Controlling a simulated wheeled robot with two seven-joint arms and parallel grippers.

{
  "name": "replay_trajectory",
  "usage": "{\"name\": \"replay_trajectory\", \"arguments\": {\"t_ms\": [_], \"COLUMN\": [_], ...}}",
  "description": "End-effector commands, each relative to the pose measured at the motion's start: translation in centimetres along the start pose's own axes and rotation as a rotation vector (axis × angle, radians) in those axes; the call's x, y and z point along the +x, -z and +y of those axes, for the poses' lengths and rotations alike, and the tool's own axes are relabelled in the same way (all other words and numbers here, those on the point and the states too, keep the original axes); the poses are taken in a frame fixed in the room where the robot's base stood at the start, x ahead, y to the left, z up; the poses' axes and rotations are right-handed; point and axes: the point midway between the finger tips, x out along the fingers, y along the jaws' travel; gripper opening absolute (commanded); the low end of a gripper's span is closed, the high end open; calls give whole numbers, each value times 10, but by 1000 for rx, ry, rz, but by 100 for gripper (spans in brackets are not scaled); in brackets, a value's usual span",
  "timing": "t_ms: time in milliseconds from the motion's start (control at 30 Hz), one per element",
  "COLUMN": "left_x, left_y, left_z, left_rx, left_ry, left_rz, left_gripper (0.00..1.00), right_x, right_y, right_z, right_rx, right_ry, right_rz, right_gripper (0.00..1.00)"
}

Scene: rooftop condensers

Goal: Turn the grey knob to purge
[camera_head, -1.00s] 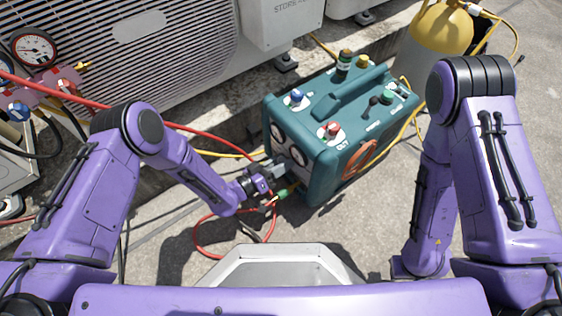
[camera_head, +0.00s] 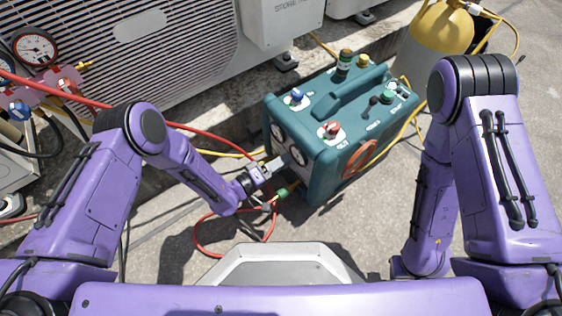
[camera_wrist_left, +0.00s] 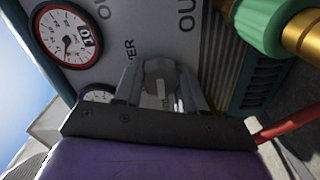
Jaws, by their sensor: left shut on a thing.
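The teal recovery machine (camera_head: 325,165) stands on the concrete, with gauges on the panel facing my left arm. My left gripper (camera_head: 274,164) is at the lower part of this panel. In the left wrist view, the gripper (camera_wrist_left: 163,90) is shut on the grey knob (camera_wrist_left: 160,75), with a finger on each side. The knob is hidden behind the gripper in the head view, and its pointer setting cannot be read. My right arm shows at the right, but its gripper is out of view.
A green hose fitting (camera_wrist_left: 265,22) is close beside the left gripper, with a red hose (camera_head: 196,240) looped on the ground below. A yellow cylinder (camera_head: 440,30) stands behind the machine. A condenser (camera_head: 130,60) stands at the back left.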

Motion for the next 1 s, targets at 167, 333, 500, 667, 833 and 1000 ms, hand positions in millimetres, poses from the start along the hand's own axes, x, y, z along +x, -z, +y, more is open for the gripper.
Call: {"name": "replay_trajectory", "arguments": {"t_ms": [167,333,500,667,833,1000], "left_x": [-1,-2,-2,-1,0,-9], "left_y": [4,4,4,4,2,2], "left_z": [-1,-1,-2,-1,-1,1], "left_rx": [-20,-23,-22,-22,-22,-23], "left_ry": [3,3,4,3,1,3], "left_rz": [7,8,9,7,2,0], "left_gripper": [10,10,10,65,65,65], "right_x": [0,0,0,0,0,-8], "right_y": [0,0,0,0,0,-5], "right_z": [0,0,0,0,0,-2], "right_rx": [0,0,-1,-1,-1,-1], "right_ry": [0,0,0,-1,-1,10], "right_rz": [0,0,0,0,0,-25], "right_gripper": [43,43,43,43,43,43]}}
